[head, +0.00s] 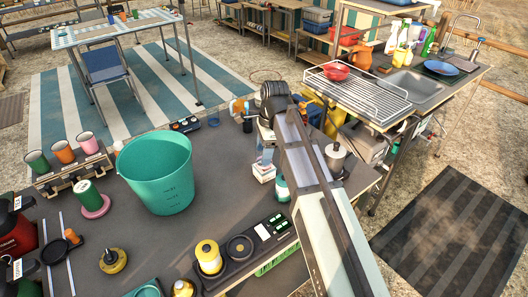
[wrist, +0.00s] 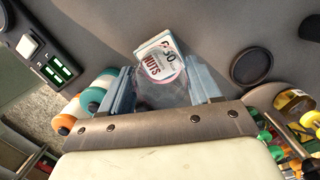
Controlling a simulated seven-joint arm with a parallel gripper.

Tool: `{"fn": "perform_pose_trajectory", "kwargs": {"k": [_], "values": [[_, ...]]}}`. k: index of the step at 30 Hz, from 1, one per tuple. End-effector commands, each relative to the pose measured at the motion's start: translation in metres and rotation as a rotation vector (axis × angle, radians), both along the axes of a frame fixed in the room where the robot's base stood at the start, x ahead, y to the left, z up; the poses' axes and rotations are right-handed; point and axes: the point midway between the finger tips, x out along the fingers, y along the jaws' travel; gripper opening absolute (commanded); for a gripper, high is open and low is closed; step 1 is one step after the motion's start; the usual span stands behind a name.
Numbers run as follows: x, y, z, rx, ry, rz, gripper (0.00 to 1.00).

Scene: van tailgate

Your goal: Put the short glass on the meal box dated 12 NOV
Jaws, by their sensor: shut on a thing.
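My gripper (head: 266,152) is above the back right part of the dark table, pointing down. In the wrist view its two fingers (wrist: 165,88) are shut on a clear, see-through glass (wrist: 165,94). A small white meal box (head: 263,172) with red marks stands below the gripper. In the wrist view, a box label (wrist: 158,55) shows beyond and through the glass, reading "30" and "NUTS"; I cannot read 12 NOV on it. The glass is hard to make out in the head view, and I cannot tell whether it touches the box.
A teal bucket (head: 158,172) stands left of the gripper. The table between bucket and box is clear.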

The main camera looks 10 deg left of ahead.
Motion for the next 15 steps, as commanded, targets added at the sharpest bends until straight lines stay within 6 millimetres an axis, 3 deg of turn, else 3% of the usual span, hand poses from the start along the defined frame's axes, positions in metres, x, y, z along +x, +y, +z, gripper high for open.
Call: {"fn": "perform_pose_trajectory", "kwargs": {"k": [14, 15], "values": [[-0.0002, -0.0002, -0.01, 0.0, 0.0, 0.0, 0.32], [-0.0002, -0.0001, -0.0106, 0.0, 0.0, 0.0, 0.64]]}}
